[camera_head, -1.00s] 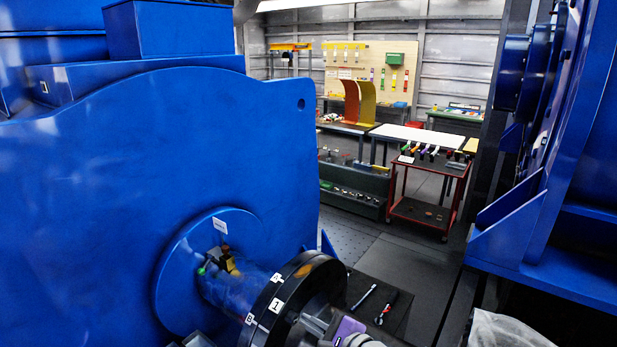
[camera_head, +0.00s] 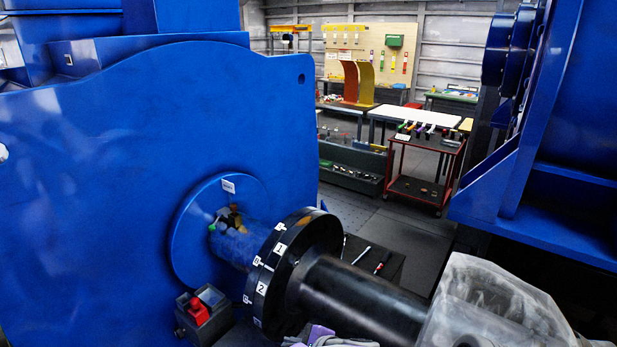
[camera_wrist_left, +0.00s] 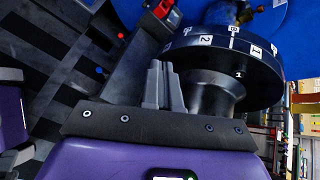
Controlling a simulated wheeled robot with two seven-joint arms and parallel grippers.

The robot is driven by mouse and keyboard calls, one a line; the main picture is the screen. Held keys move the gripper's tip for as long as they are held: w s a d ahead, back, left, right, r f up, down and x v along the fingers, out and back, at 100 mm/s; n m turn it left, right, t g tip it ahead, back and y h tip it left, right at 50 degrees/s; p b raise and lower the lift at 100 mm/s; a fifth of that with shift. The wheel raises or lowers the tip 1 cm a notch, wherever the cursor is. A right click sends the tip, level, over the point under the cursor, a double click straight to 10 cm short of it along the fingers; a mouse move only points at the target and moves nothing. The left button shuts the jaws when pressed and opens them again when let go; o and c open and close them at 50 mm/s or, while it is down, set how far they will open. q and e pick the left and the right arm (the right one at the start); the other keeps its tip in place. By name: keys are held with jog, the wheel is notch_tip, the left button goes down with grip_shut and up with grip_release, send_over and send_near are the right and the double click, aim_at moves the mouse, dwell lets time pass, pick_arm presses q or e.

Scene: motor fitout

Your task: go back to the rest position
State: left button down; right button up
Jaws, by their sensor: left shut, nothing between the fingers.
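My left gripper (camera_wrist_left: 164,86) shows in the left wrist view with its two grey fingers together and nothing between them. Behind the fingertips are the dark shaft (camera_wrist_left: 213,88) and the black numbered coupling disc (camera_wrist_left: 225,50). I cannot tell from this view whether the fingers touch the shaft. In the head view a purple and grey part of my arm shows at the bottom edge, below the disc (camera_head: 290,265) and shaft (camera_head: 365,300); no fingertips can be made out there. My right gripper is not seen.
A large blue motor housing (camera_head: 120,180) fills the left. A grey box with a red button (camera_head: 200,312) stands below it. A cloudy, translucent cover (camera_head: 490,310) is at lower right, under a blue frame (camera_head: 560,200).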

pick_arm(q)
jog(key=s+a+f+n+g+h+b, duration=0.2)
jog(key=s+f+n+h+b, duration=0.2)
jog(key=f, duration=1)
jog(key=s+a+f+n+g+h+b, duration=0.2)
jog(key=s+f+n+h+b, duration=0.2)
jog(key=s+f+n, duration=0.6)
jog(key=s+a+f+n+g+h+b, duration=0.2)
jog(key=s+f+n+h+b, duration=0.2)
jog(key=f, duration=1.5)
jog(key=s+n+b, duration=0.1)
jog(key=s+n, duration=0.2)
jog(key=s, duration=0.1)
jog(key=shift+s+n+g+h, duration=0.25)
jog(key=shift+n+g+h, duration=0.05)
